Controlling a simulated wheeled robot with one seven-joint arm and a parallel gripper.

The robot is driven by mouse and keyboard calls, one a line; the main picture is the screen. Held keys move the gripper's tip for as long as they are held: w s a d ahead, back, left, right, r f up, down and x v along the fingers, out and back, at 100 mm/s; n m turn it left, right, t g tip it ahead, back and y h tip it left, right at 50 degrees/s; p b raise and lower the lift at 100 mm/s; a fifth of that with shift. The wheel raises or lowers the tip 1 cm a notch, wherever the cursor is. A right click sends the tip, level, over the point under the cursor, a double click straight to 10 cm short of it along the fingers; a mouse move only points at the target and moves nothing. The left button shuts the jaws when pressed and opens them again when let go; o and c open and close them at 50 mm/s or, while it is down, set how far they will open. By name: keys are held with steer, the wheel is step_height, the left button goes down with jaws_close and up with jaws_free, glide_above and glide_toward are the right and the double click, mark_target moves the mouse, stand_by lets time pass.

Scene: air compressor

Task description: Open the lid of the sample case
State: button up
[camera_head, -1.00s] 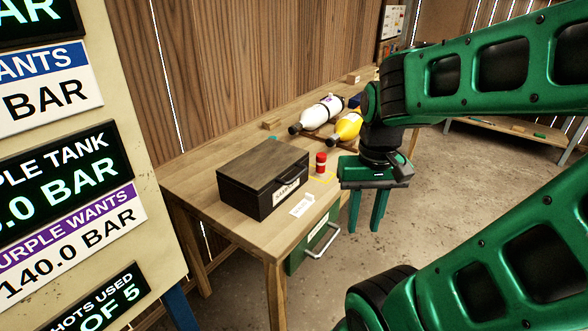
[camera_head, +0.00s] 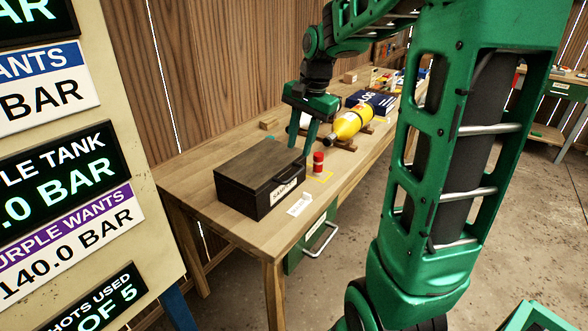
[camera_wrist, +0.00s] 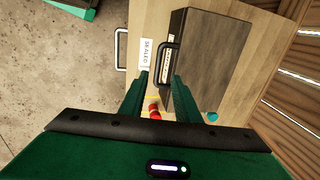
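The sample case (camera_head: 246,195) is a dark brown box with its lid closed, standing on the wooden workbench. A dark handle (camera_head: 290,172) and a white label are on its front; the handle also shows in the wrist view (camera_wrist: 176,45). My gripper (camera_head: 302,148) is over the bench, at the case's right end in the head view. It is open and empty, its two green fingers pointing down. In the wrist view the fingertips (camera_wrist: 160,76) are apart, with the handle just ahead between them. I cannot tell whether a finger touches the case.
A red-capped cylinder (camera_head: 318,163) stands beside the case, close to the fingers. A white tag (camera_head: 300,206) marked SEALED (camera_wrist: 148,54) lies in front. A grey drawer handle (camera_head: 322,239) sticks out below.

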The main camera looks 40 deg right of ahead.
mark_target(294, 174)
steer(key=f, duration=0.3)
steer(key=w+f, duration=0.1)
steer(key=f, duration=0.5)
steer(key=shift+w+a+f, duration=0.15)
steer(key=shift+w+a, duration=0.1)
steer(key=shift+w, duration=0.05)
